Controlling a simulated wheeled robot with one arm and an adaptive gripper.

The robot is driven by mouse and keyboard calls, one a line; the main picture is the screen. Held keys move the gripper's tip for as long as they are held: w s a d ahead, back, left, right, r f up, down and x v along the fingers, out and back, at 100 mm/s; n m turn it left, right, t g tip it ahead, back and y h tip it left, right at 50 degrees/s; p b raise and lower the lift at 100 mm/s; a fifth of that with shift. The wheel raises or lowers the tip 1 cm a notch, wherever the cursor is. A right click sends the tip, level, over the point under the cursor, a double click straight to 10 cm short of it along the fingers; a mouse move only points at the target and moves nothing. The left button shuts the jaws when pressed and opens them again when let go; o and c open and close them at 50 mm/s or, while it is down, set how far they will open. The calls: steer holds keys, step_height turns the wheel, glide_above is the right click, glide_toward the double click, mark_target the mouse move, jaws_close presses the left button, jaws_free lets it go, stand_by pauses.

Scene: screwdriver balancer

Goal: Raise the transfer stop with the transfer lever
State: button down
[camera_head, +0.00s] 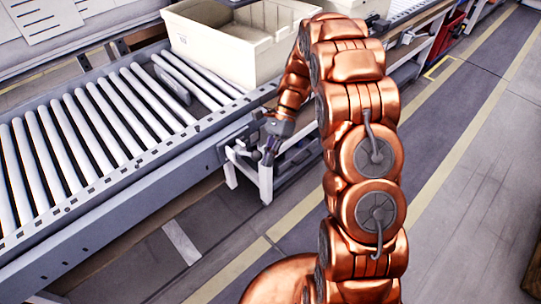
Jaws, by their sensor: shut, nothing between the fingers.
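My gripper (271,149) is at the end of the copper-coloured arm, beside the near side rail of the roller conveyor (165,175). Its fingers look closed and point down, and it is small and dark in this view. A grey bracket-like part (238,136) sits on the rail just left of my gripper. It may belong to the transfer lever, but I cannot make out the lever clearly or whether my gripper touches it. A narrow grey plate (172,84) between the rollers looks like the transfer stop. I cannot tell its height above the rollers.
A large cream tote (225,58) stands on the conveyor behind my gripper. White legs (265,184) support a frame below the gripper. A red bin (447,34) is at the back right. The floor to the right, with its yellow lines, is mostly clear.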

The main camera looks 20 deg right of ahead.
steer(key=shift+w+a+r+p, duration=0.25)
steer(key=shift+w+r+p, duration=0.15)
steer(key=shift+r, duration=0.45)
steer(key=shift+w+a+r, duration=0.1)
steer(key=shift+w+r, duration=0.05)
steer(key=s+d+f, duration=0.1)
steer(key=d+f, duration=0.2)
steer(key=w+f+b+v, duration=0.1)
steer(key=v, duration=0.8)
steer(key=shift+w+a, duration=0.2)
steer(key=shift+w, duration=0.25)
steer(key=shift+r, duration=0.15)
stand_by(0.4)
